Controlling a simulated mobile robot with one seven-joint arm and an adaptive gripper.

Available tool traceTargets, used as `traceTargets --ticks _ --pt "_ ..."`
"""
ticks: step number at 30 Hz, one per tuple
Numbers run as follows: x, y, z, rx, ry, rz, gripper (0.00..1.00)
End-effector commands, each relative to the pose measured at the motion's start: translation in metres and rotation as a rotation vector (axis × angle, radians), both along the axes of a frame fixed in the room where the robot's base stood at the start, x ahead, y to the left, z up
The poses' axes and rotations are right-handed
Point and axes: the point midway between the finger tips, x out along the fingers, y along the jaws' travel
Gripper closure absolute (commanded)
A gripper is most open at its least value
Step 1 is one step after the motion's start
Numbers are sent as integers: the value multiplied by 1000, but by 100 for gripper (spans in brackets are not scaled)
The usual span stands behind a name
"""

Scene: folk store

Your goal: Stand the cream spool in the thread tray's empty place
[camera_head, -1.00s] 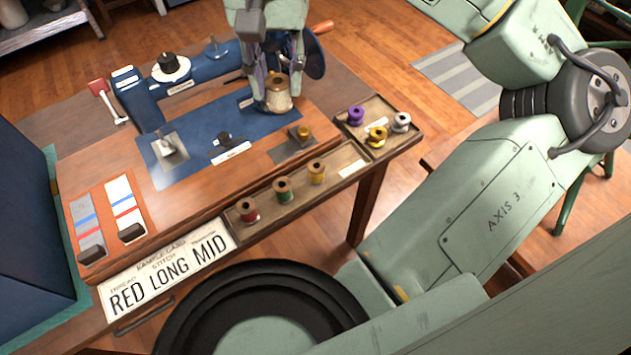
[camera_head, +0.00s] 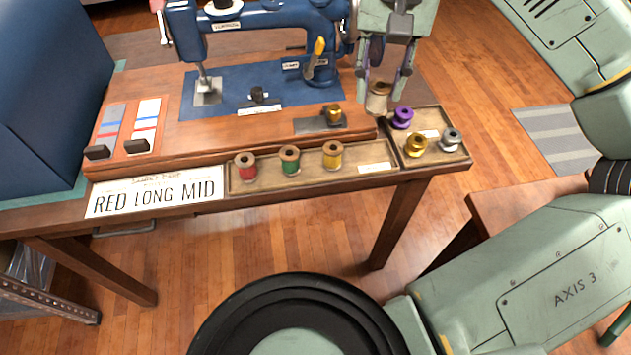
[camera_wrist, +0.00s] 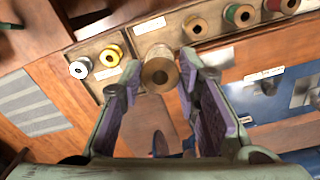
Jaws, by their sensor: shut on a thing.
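The wrist view shows the spool (camera_wrist: 160,70) end-on between my fingertips. The thread tray (camera_head: 233,187) runs along the table's front edge. In it stand a red spool (camera_head: 246,165), a green spool (camera_head: 290,160) and a yellow spool (camera_head: 333,154). To the right of the yellow one is a bare place (camera_head: 362,150) with a white label (camera_head: 375,167) in front. The held spool is behind and above this place.
A smaller tray (camera_head: 439,118) at the right holds purple (camera_head: 402,117), gold (camera_head: 416,145) and silver (camera_head: 449,139) bobbins, close to my gripper. The blue sewing machine (camera_head: 270,22) stands behind. A small block with a brass piece (camera_head: 333,114) sits behind the thread tray.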

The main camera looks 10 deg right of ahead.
Motion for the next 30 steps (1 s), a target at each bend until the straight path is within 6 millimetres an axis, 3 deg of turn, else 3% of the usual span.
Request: traceTargets --ticks 1,7,15,20,27,30 --pt "2 -5 -17 0 0 21 83" --pt "5 -14 -36 -1 2 77 83" --pt "4 -14 -80 -1 2 80 83" --pt "5 -14 -92 -1 1 79 83" --pt "4 -14 -123 -1 2 79 83" --pt "5 -14 -125 -1 0 79 83"
